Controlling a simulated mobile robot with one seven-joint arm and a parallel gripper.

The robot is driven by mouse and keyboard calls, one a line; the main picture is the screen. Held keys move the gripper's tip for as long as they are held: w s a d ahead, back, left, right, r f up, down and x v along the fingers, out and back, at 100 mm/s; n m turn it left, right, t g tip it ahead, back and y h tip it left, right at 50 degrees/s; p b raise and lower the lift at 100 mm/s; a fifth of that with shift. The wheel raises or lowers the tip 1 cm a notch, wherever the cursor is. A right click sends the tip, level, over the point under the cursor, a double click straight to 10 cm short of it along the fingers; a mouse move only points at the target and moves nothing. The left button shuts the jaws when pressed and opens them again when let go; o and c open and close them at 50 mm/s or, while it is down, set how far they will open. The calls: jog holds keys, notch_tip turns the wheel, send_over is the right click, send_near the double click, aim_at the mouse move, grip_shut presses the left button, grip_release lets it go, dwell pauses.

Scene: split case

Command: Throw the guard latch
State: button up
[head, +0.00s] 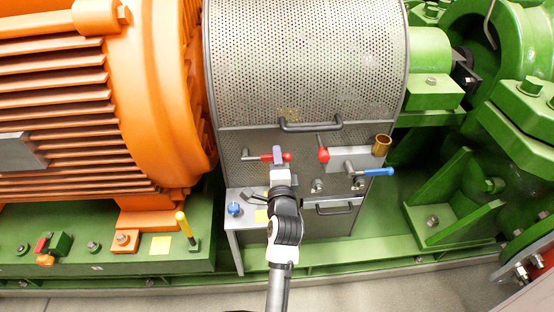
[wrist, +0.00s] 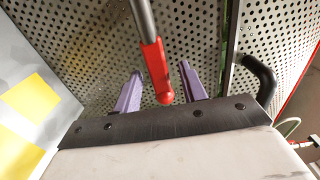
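The guard (head: 305,60) is a grey perforated cover between the orange motor and the green machine. On its front, a grey lever with a red grip (head: 287,157) lies roughly level; I take it for the latch, though no label shows. My gripper (head: 278,153) is at this lever. In the wrist view the red grip (wrist: 156,72) runs between the two purple fingers of my gripper (wrist: 161,70). The fingers are apart, with gaps showing on both sides of the grip. My gripper hides part of the lever in the head view.
Right of my gripper are another lever with a red knob (head: 323,155), a blue handle (head: 376,172) and a brass cup (head: 382,145). A dark pull handle (head: 310,125) is above. A blue knob (head: 234,209) sits on a small shelf at lower left.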

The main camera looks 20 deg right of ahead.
grip_shut()
